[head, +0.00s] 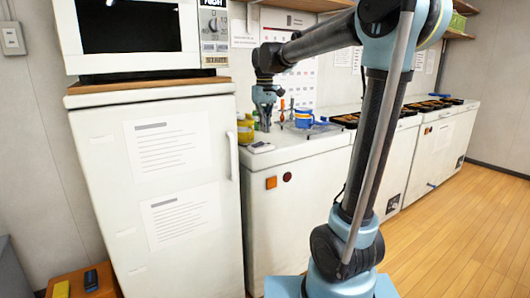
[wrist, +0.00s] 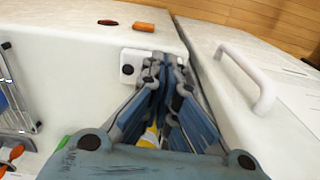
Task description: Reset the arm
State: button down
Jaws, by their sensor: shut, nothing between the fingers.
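My arm reaches from its blue base up and back to the left. My gripper (head: 264,121) points down above the white counter (head: 304,140), near its left end beside the tall white cabinet. In the wrist view my gripper (wrist: 163,62) has its long blue fingers closing together at the tips, with nothing held. A yellow can (head: 245,128) stands just left of the gripper in the head view. A yellow patch (wrist: 151,137) shows between the finger bases in the wrist view, beyond the fingers and mostly hidden.
A small white item (head: 261,147) lies at the counter's front edge. Dark food trays (head: 345,119) line the counters further right. The tall cabinet (head: 160,175) carries a microwave (head: 135,35). Its handle (wrist: 252,78) shows close right of the fingers.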

jog(key=s+d+f+m+t, duration=0.1)
jog(key=s+d+f, duration=0.3)
jog(key=s+d, duration=0.3)
jog(key=s+d+f+m, duration=0.2)
jog(key=s+d+f, duration=0.2)
jog(key=s+d, duration=0.25)
jog(key=s+d+f+m, duration=0.1)
jog(key=s+d+f, duration=0.2)
jog(key=s+f, duration=0.4)
jog(key=s+d+f+m+t, duration=0.1)
jog(key=s+d+f+m, duration=0.1)
jog(key=s+d+f, duration=0.2)
jog(key=s+f, duration=0.3)
jog(key=f, duration=0.1)
jog(key=shift+f, duration=0.3)
jog(key=shift+w+f, duration=0.2)
jog(key=shift+w, duration=0.2)
